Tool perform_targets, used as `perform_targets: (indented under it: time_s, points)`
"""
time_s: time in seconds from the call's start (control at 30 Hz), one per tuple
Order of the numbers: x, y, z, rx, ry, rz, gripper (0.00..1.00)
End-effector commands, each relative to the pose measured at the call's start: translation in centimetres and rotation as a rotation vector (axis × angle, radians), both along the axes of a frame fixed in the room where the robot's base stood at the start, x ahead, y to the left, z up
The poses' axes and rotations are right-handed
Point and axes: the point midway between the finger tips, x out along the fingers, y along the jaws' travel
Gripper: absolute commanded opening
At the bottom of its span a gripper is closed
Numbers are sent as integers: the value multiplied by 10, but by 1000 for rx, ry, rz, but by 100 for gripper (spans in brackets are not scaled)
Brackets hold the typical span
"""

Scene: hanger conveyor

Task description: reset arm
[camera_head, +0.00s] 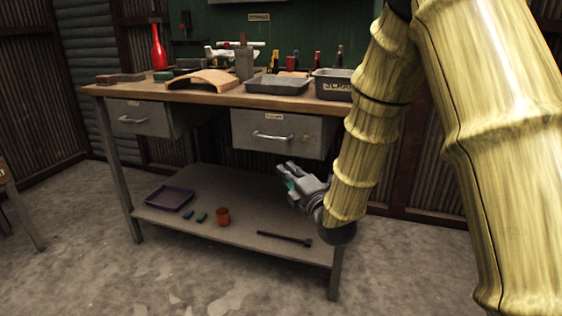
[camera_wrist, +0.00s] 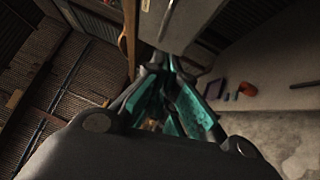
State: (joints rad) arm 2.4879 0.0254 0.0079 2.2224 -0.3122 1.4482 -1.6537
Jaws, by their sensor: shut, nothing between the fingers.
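My gripper (camera_head: 287,174) is in front of the workbench, below the right drawer and above the lower shelf, at the end of my yellow arm. In the wrist view my gripper (camera_wrist: 165,75) shows its teal-padded fingers drawn together at the tips. It is shut and holds nothing. The fingertips point toward the workbench (camera_head: 222,95). My arm hides the right end of the bench and part of the wall behind it.
The left drawer (camera_head: 135,118) and right drawer (camera_head: 275,134) hang under the top. The lower shelf (camera_head: 245,232) holds a purple tray (camera_head: 170,198), an orange cup (camera_head: 223,216) and a dark tool (camera_head: 284,238). Grey trays (camera_head: 279,86) and a red bottle (camera_head: 158,50) stand on top. The floor in front is clear.

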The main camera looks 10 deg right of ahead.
Motion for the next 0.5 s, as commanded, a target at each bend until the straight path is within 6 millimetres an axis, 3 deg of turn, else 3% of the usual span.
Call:
perform_targets:
  time_s: [0.17,0.27,0.5]
  points:
    - [-7,-2,-12,18,30,-1,0]
    - [-12,-5,-44,74,117,-9,0]
    - [-48,-17,-171,324,474,-90,0]
